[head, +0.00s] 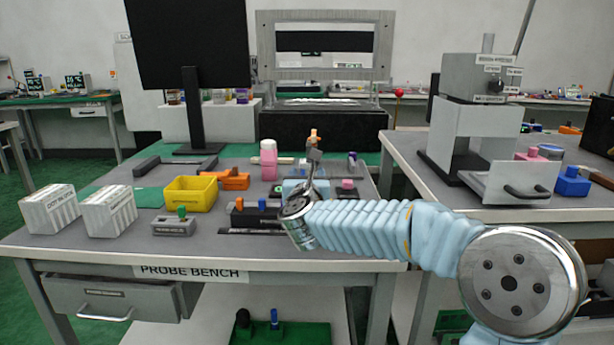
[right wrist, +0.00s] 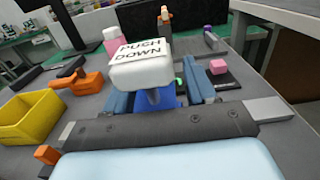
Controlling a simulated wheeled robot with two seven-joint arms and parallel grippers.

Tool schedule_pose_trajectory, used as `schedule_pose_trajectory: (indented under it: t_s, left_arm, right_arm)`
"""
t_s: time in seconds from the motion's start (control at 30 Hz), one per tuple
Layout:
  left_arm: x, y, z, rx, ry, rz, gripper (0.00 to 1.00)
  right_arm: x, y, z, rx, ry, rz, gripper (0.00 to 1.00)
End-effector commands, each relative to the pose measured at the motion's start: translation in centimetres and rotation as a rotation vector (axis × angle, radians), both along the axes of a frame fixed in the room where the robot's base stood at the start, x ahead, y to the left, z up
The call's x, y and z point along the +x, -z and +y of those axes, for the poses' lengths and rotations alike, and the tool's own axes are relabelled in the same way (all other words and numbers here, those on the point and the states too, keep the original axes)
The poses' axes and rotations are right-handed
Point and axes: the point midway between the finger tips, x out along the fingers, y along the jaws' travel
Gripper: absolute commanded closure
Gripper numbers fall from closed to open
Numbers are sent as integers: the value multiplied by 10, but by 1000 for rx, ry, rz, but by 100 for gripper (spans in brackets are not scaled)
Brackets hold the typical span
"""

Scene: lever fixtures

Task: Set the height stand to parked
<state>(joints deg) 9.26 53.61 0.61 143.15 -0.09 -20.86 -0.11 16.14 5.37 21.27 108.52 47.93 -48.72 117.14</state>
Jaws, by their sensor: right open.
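No label that I can read names the height stand. A white block marked PUSH DOWN (right wrist: 140,62) sits on a short stem over a blue base in the right wrist view. Behind it stands a post with an orange tip (right wrist: 165,17), which also shows in the head view (head: 313,137). My right gripper (right wrist: 158,80) is open, with its blue fingers either side of the stem below the white block. I cannot tell whether they touch it. In the head view my right wrist hides most of the gripper. My left gripper is out of view.
The probe bench holds a yellow bin (head: 190,194), an orange fixture (head: 235,180), a pink bottle (head: 268,160), a small grey fixture with a green knob (head: 174,224) and two white boxes (head: 108,210). A monitor (head: 188,45) stands behind. A grey machine (head: 475,125) stands on the right table.

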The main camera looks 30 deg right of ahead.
Motion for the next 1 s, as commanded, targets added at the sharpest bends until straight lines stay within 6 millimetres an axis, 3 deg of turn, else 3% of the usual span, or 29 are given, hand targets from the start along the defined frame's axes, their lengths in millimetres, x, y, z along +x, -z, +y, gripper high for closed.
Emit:
schedule_pose_trajectory:
  t_s: [0.07, 0.4, 0.67, 0.77, 1.0]
  left_arm:
    - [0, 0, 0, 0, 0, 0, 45]
    - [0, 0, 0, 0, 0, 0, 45]
    - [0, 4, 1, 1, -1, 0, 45]
    - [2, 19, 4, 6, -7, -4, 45]
    - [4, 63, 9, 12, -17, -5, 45]
  right_arm:
    - [0, 0, 0, 0, 0, 0, 46]
    - [0, 0, 0, 0, 0, 0, 98]
    - [-2, 2, -3, -1, 1, 0, 100]
    - [-10, 6, -17, -2, 5, -2, 100]
    - [-47, 7, -77, -2, 8, -6, 100]
